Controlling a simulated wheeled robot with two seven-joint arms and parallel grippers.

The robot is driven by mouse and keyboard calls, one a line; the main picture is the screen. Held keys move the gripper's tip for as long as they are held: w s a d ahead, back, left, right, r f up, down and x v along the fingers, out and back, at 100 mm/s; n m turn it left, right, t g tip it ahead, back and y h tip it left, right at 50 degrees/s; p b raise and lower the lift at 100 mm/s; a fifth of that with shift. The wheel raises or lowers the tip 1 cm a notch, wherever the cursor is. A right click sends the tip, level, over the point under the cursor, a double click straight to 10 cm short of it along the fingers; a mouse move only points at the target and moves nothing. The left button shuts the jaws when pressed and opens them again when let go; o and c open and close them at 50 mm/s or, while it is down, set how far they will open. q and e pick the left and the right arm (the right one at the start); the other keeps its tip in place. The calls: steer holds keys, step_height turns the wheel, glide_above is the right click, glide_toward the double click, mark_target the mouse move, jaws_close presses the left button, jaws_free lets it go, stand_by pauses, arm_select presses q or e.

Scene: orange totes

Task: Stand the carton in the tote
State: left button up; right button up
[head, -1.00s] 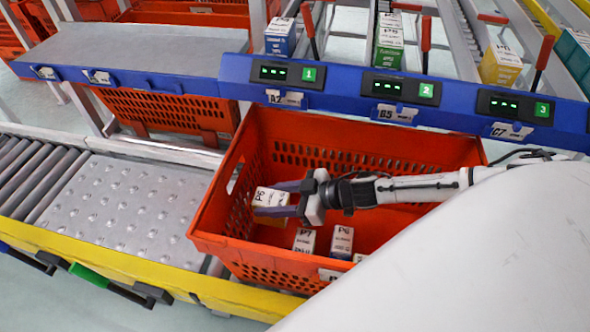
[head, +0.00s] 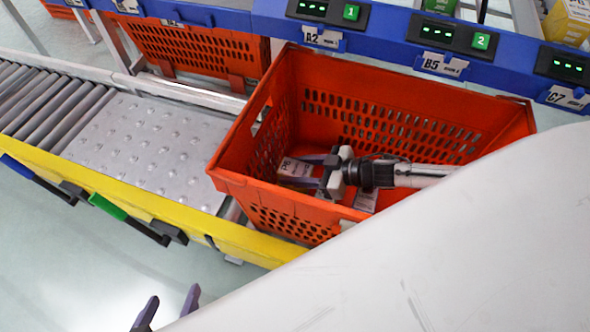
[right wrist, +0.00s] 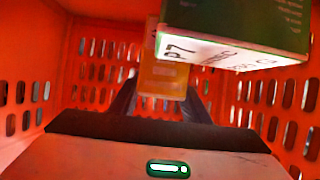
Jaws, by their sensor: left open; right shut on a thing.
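The orange tote (head: 232,185) stands in the middle of the head view. In the right wrist view this carton (right wrist: 162,78) is yellow-orange and sits between the fingers. It looks upright; whether its base touches the tote floor is hidden. My left gripper (head: 167,312) is open and empty at the bottom of the head view, outside the tote.
A green P7 carton (right wrist: 235,40) is close to the right wrist camera. Another white-topped carton (head: 366,200) stands in the tote by my gripper. A blue rail (head: 390,50) with displays runs behind the tote. A studded conveyor plate (head: 145,145) lies left.

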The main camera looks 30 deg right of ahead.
arm_select(q)
steer(key=shift+d+f+b, duration=0.2)
steer(key=shift+f+b, duration=0.1)
steer(key=shift+f, duration=0.05)
arm_select(e)
steer(key=shift+f, duration=0.5)
steer(key=o, duration=1.2)
steer(key=shift+s+f, duration=0.1)
steer(key=shift+f, duration=0.05)
arm_select(q)
steer(key=shift+w+r, duration=0.1)
arm_select(e)
steer(key=shift+r+p, duration=0.5)
steer(key=shift+r, duration=0.15)
steer(key=p+v, duration=0.3)
steer(key=v, duration=0.8)
arm_select(q)
steer(key=shift+s+a+r, duration=0.2)
steer(key=shift+a+r, duration=0.2)
steer(key=shift+r, duration=0.2)
steer(key=shift+s+a+r, duration=0.2)
steer(key=shift+a+r, duration=0.15)
steer(key=shift+r, duration=0.2)
arm_select(e)
steer(key=shift+s+d+r, duration=0.25)
steer(key=shift+d, duration=0.05)
